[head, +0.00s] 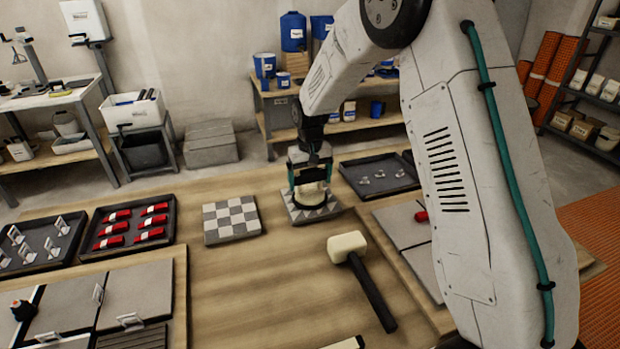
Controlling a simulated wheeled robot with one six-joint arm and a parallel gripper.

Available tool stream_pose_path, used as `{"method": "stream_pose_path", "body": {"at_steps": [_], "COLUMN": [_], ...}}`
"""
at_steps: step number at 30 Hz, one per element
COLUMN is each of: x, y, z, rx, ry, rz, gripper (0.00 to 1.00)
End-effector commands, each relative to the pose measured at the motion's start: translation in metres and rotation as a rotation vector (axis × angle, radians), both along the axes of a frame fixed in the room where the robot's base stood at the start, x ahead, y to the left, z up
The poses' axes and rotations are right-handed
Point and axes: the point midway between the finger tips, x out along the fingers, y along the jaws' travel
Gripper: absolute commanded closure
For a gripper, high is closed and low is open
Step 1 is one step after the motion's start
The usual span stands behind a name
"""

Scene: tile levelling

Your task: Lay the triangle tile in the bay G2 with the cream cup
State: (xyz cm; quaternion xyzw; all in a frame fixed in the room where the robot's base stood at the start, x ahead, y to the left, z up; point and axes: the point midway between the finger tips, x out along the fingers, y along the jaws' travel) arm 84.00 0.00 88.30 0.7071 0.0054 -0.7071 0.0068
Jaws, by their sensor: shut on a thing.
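My gripper (310,184) is at the centre of the head view, pointing down and shut on the cream cup (311,198). The cup is upright over the middle of the triangle tile (330,211), a grey square with a pattern of light and dark triangles. The cup's lower edge appears to meet the tile's face. I cannot tell whether the tile rests on the wooden table or is slightly raised. No label of bay G2 can be read in this view.
A checkered tile (232,219) lies left of the triangle tile. A pale-headed mallet (348,246) lies in front. Trays of red wedges (113,241) and clips (20,254) stand left; another tray (345,172) stands behind right. Slabs (140,290) fill the lower left.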

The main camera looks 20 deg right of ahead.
Motion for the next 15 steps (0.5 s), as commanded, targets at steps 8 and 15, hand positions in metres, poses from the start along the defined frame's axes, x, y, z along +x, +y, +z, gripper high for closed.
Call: {"method": "stream_pose_path", "body": {"at_steps": [8, 15], "x": [0.0003, 0.0002], "y": [0.0, 0.0], "z": [-0.0013, -0.0014], "rx": [0.0, 0.0], "ry": [-0.001, -0.001], "rz": [0.0, 0.0], "gripper": [0.32, 0.0]}}
